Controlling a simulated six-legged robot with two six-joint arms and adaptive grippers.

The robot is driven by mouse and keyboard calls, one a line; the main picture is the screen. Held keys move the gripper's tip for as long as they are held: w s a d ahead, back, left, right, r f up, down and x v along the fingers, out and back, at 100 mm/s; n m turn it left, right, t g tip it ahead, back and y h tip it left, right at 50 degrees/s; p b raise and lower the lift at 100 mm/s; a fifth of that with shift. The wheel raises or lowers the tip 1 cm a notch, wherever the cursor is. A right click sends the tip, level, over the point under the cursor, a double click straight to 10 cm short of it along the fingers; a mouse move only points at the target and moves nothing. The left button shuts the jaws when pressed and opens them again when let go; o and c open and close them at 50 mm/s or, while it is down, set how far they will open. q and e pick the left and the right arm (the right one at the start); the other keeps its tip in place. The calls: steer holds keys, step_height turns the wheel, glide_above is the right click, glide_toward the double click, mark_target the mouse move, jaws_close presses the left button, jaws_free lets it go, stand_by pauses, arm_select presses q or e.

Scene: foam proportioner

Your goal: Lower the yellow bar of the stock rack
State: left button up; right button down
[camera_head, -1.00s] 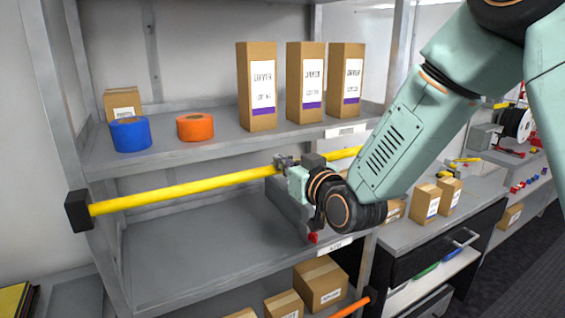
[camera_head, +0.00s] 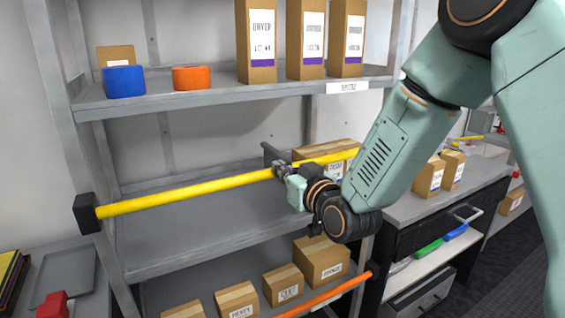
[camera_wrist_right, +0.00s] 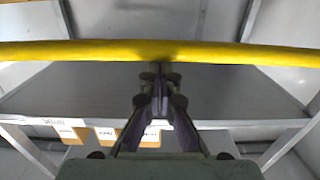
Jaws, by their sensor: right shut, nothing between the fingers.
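The yellow bar (camera_head: 185,192) crosses the front of the stock rack (camera_head: 92,106), between the upper and middle shelves. Its left end sits in a black end block (camera_head: 88,213) at the left post; its right end is hidden behind my arm. My right gripper (camera_head: 279,169) is at the bar, right of its visible middle. In the right wrist view the bar (camera_wrist_right: 80,51) runs straight across, and the shut, empty fingertips (camera_wrist_right: 160,72) meet its lower edge. Whether they touch it I cannot tell. My left gripper is out of view.
The upper shelf holds tall cartons (camera_head: 305,40), a blue roll (camera_head: 124,81) and an orange roll (camera_head: 191,78). Small boxes (camera_head: 283,284) and an orange bar (camera_head: 330,295) are below. A bench with drawers (camera_head: 425,245) stands at the right. The middle shelf's left part is clear.

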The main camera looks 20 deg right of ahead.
arm_select(q)
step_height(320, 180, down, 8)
steer(key=b, duration=0.7)
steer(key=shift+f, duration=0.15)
arm_select(e)
step_height(320, 180, down, 12)
steer(key=shift+f, duration=0.2)
steer(key=shift+r, duration=0.1)
